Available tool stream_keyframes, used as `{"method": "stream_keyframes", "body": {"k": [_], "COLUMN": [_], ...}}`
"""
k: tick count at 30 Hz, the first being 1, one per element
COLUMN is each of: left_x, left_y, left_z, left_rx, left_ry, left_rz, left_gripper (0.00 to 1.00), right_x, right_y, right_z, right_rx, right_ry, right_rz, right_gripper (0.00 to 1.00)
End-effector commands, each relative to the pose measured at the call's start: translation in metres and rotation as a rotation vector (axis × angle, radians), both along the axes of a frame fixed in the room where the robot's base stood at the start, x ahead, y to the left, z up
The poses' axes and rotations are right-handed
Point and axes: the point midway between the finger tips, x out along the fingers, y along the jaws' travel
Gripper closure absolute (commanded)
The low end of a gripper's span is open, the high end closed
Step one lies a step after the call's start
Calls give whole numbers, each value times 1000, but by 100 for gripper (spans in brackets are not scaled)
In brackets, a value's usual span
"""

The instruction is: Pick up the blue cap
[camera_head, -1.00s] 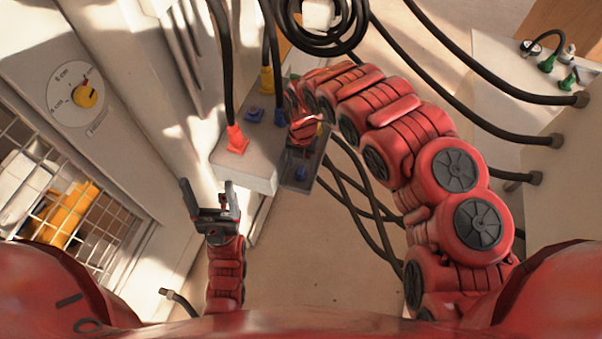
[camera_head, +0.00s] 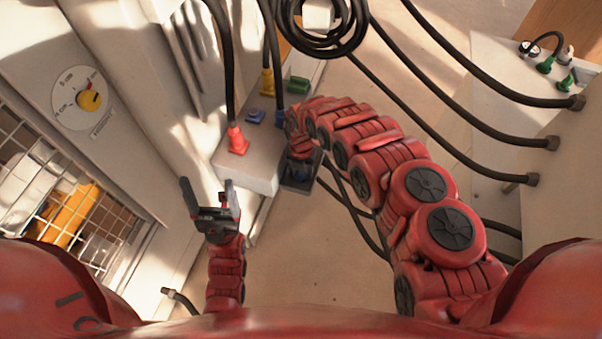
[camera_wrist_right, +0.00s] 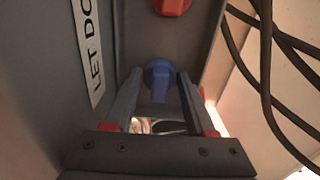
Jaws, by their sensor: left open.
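A blue cap (camera_wrist_right: 159,80) with a raised grip lies in a dark grey tray (camera_wrist_right: 205,75). My right gripper (camera_wrist_right: 160,76) is open and reaches into the tray, with one finger on each side of the cap's grip. Gaps show between the fingers and the grip. In the head view the right gripper's fingers are hard to make out. My left gripper (camera_head: 207,187) is open and empty, left of the white box.
A red cap (camera_wrist_right: 172,5) lies further along the tray. The white box (camera_head: 249,175) carries red (camera_head: 237,139) and yellow (camera_head: 267,80) cable plugs and a green block (camera_head: 299,84). Black cables hang around my right arm. A wire-mesh panel stands at left.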

Motion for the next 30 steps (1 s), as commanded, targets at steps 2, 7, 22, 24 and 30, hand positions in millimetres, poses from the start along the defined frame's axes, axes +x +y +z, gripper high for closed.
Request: {"method": "stream_keyframes", "body": {"k": [2, 7, 22, 24, 30], "left_x": [0, 0, 0, 0, 0], "left_y": [0, 0, 0, 0, 0], "left_z": [0, 0, -3, -4, -14], "left_rx": [0, 0, 0, 0, 0], "left_ry": [0, 0, 0, 0, 0], "left_rz": [0, 0, 0, 0, 0], "left_gripper": [22, 22, 22, 22, 22], "right_x": [0, 0, 2, 2, 3], "right_y": [0, 0, 1, 1, -1], "right_z": [0, 0, 6, 10, 32], "right_rx": [0, 0, 2, 3, 0], "right_ry": [0, 0, -4, -4, -6], "right_rz": [0, 0, 1, 0, -1], "right_gripper": [61, 92, 100, 100, 100]}}
